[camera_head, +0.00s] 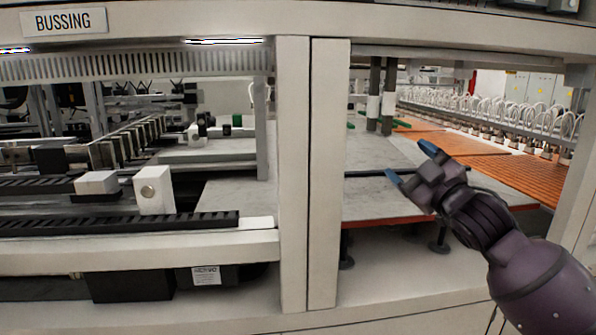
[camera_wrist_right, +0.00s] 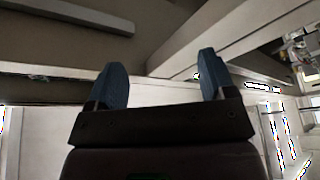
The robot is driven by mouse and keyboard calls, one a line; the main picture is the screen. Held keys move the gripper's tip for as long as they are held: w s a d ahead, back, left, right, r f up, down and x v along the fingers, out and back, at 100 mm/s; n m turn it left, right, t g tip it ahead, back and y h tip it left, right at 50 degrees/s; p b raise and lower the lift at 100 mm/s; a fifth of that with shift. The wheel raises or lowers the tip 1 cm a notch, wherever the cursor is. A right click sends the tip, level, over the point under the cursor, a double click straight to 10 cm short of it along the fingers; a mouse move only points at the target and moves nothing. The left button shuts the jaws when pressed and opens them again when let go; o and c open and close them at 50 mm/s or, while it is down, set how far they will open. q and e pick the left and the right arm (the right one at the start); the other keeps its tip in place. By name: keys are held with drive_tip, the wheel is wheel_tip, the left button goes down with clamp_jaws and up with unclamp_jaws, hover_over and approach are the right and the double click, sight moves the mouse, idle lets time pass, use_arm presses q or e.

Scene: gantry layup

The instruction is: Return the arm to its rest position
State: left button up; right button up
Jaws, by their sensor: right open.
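My right gripper (camera_head: 410,164) reaches in from the right in the head view, on a purple arm. Its two blue-tipped fingers are spread apart with nothing between them. It appears in front of the right-hand opening of the machine, with the grey work surface (camera_head: 375,205) behind it. The right wrist view shows the same open gripper (camera_wrist_right: 163,82) from behind, with pale beams and panels beyond the fingertips. My left gripper does not show in either view.
A pale vertical post (camera_head: 308,180) divides the machine's two openings. A BUSSING sign (camera_head: 64,22) is on the upper beam. Orange-brown slatted panels (camera_head: 500,170) and a row of white hoses lie at right. The left bay holds black rails (camera_head: 120,224) and white blocks (camera_head: 154,190).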

drive_tip(key=s+d+f+m+g+h, duration=0.1)
drive_tip(key=s+d+f+m+h, duration=0.25)
drive_tip(key=f, duration=1.15)
drive_tip(key=s+d+f+m+g+h, duration=0.15)
drive_tip(key=s+f+m, duration=0.35)
drive_tip(key=f, duration=1)
drive_tip(key=s+d+f+m+g+h, duration=0.1)
drive_tip(key=s+f+m+g+h, duration=0.2)
drive_tip(key=s+f, duration=1.8)
drive_tip(key=s+m+g, duration=0.1)
drive_tip(key=s+g, duration=0.1)
drive_tip(key=s, duration=0.1)
drive_tip(key=shift+d+f+h, duration=0.2)
drive_tip(key=shift+h, duration=0.2)
drive_tip(key=shift+c, duration=0.4)
